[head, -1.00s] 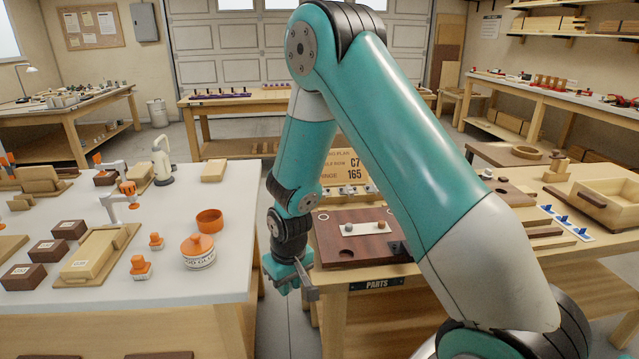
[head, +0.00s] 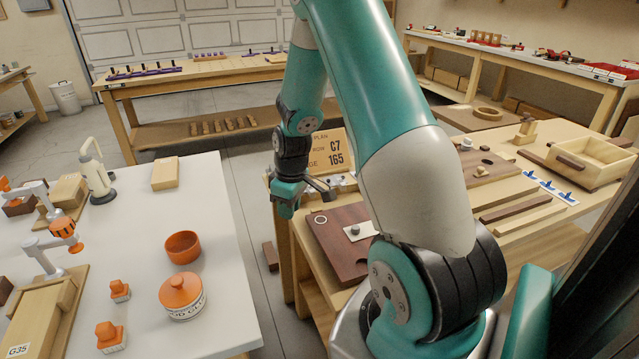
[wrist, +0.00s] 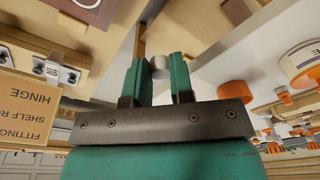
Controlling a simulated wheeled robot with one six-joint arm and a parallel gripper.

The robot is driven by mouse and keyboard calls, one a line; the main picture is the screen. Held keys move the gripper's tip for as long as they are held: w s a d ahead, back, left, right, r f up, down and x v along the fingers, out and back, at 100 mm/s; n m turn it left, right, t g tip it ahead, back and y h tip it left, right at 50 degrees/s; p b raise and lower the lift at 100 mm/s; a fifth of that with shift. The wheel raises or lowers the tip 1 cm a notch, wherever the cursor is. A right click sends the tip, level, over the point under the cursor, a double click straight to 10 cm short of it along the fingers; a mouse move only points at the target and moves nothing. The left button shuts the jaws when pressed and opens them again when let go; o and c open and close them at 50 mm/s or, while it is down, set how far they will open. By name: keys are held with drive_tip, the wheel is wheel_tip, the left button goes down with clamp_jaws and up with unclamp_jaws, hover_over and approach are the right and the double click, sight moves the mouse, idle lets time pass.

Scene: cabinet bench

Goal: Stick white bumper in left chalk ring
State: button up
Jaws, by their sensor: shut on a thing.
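My gripper (head: 290,203) hangs left of the dark brown board in the head view. In the wrist view its two teal fingers (wrist: 160,80) are shut on a small white bumper (wrist: 158,68), which shows between the fingertips. The bumper cannot be made out in the head view. The left chalk ring (head: 321,220) is a thin white circle at the far left corner of the dark brown board (head: 328,238); nothing covers it. My gripper is apart from the ring, to its left. My arm hides the right part of the board.
A white strip (head: 362,232) with a grey bumper (head: 354,229) lies on the board. A cardboard sign (head: 333,150) and metal hinges stand behind it. A white table with an orange bowl (head: 183,247) and a lidded jar (head: 183,296) is at left, across a floor gap.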

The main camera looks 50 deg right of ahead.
sight(321, 221)
drive_tip(key=shift+n, duration=0.9)
drive_tip(key=s+d+r, duration=0.1)
drive_tip(key=d, duration=0.1)
drive_tip(key=s+d, duration=0.1)
drive_tip(key=d, duration=0.1)
drive_tip(key=s+d+r, duration=0.1)
drive_tip(key=s+d, duration=0.1)
drive_tip(key=d, duration=0.1)
drive_tip(key=shift+s+d+r, duration=0.1)
drive_tip(key=shift+r, duration=0.25)
drive_tip(key=shift+f+b, duration=2.25)
drive_tip(key=shift+f, duration=0.9)
drive_tip(key=shift+s+p, duration=0.1)
drive_tip(key=shift+p, duration=0.2)
drive_tip(key=shift+c, duration=0.5)
drive_tip(key=shift+s+f, duration=0.1)
drive_tip(key=shift+f, duration=0.35)
